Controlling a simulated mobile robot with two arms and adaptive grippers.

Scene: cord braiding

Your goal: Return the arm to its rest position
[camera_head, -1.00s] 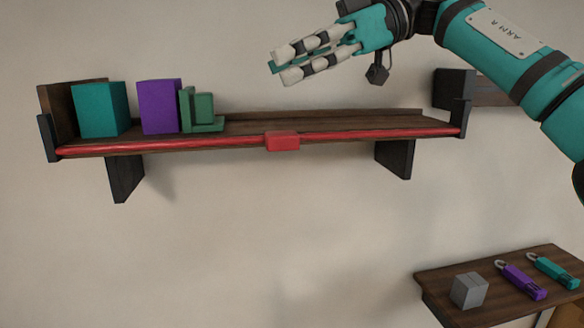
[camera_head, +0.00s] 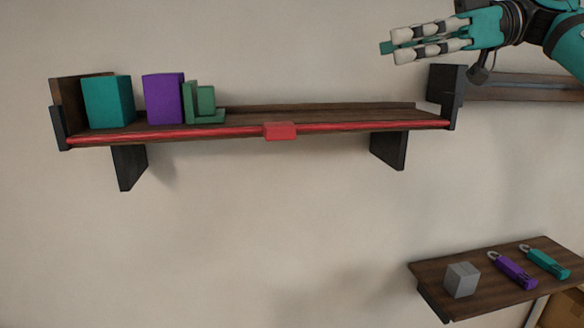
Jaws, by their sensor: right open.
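My right gripper (camera_head: 392,46) is at the upper right, its pale fingers pointing left. It is open and holds nothing that I can see. It is above the right end of the wall shelf (camera_head: 330,116), apart from it. My teal right arm comes in from the upper right corner. My left gripper is not in view.
The shelf holds a teal block (camera_head: 108,101), a purple block (camera_head: 164,98) and a green bracket (camera_head: 204,106). A red bar with a red block (camera_head: 280,131) runs along its front. A lower table (camera_head: 440,268) bears a grey cube (camera_head: 462,280), a purple tool (camera_head: 513,271) and a teal tool (camera_head: 545,261).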

